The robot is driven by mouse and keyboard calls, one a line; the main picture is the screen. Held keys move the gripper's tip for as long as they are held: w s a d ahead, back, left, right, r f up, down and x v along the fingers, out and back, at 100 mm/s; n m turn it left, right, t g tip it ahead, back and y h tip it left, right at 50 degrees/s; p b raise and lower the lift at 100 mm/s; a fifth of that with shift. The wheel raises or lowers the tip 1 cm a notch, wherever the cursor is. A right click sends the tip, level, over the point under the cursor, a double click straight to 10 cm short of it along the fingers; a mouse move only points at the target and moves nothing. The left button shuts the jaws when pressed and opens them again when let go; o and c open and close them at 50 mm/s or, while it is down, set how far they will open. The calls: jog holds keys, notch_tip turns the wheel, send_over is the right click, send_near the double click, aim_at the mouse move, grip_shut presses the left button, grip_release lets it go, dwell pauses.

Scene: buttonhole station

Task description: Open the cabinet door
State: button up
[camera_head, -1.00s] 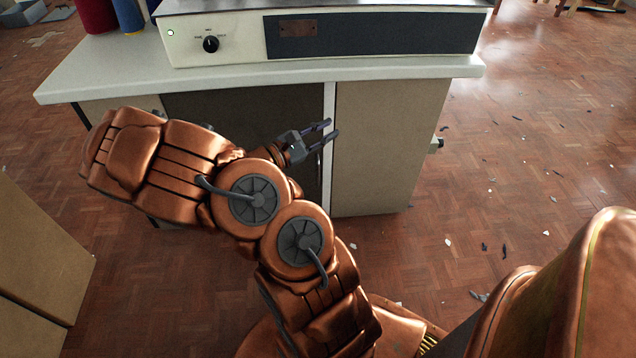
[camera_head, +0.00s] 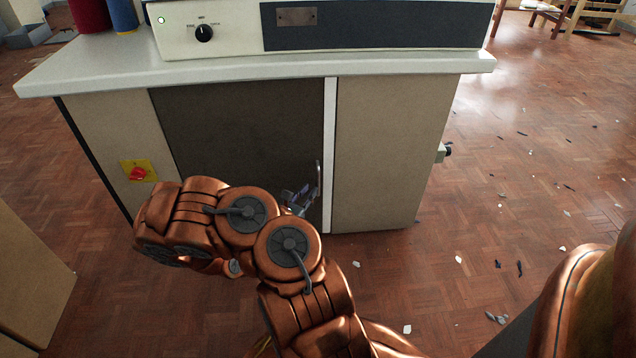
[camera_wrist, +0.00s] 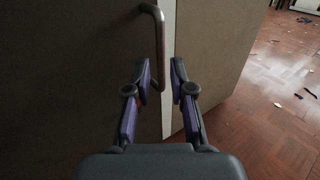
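The cabinet door (camera_head: 240,130) is the dark panel in the front of the bench and looks shut. Its vertical bar handle (camera_head: 318,178) is near the door's right edge, and it also shows in the wrist view (camera_wrist: 158,40). My gripper (camera_wrist: 161,72) is open. In the wrist view its fingers lie to either side of the handle's lower part, with no clear contact. In the head view my gripper (camera_head: 302,196) is at the handle, partly hidden by my arm. My arm also hides the door's lower part.
A white strip (camera_head: 329,140) separates the door from a beige panel (camera_head: 385,150). A red knob on a yellow plate (camera_head: 138,171) is on the left panel. The worktop (camera_head: 90,65) overhangs the front. Small scraps lie on the open floor (camera_head: 530,180) at right.

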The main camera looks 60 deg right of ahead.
aim_at(318, 179)
jog(key=d+b, duration=0.2)
jog(key=d, duration=0.3)
jog(key=shift+w+f, duration=0.1)
jog(key=shift+w+d, duration=0.15)
jog(key=shift+d, duration=0.6)
grip_shut()
